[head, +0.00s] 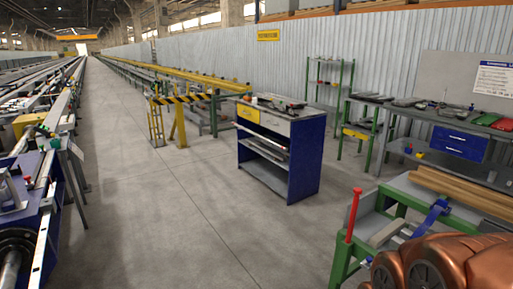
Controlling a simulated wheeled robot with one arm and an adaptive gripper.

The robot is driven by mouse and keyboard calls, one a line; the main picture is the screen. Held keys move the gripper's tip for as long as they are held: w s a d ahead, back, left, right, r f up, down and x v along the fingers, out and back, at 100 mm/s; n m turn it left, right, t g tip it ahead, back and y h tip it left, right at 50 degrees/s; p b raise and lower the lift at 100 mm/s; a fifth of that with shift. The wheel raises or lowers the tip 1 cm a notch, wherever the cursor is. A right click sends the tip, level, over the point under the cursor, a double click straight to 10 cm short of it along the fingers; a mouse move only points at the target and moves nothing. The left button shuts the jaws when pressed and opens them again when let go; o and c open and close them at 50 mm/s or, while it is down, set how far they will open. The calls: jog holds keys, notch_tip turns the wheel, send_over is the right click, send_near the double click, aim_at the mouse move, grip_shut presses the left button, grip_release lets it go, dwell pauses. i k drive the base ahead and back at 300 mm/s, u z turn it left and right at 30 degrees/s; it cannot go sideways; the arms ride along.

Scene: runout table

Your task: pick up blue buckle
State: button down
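A blue strap-like piece (432,217) lies over the front part of a green-framed stand at the lower right, beside long wooden beams. A buckle shape cannot be made out on it for certain at this size. A tiny blue item (408,149) also shows on the lower shelf of the workbench at the right, too small to identify. My gripper is not in view.
The green-framed stand (340,262) has a red upright post (353,214) at its corner and carries wooden beams (465,190). A blue cabinet (306,168) stands mid-floor. A machine line (62,160) runs along the left. The concrete floor (190,225) between is clear.

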aim_at(442, 203)
jog(key=z, duration=0.95)
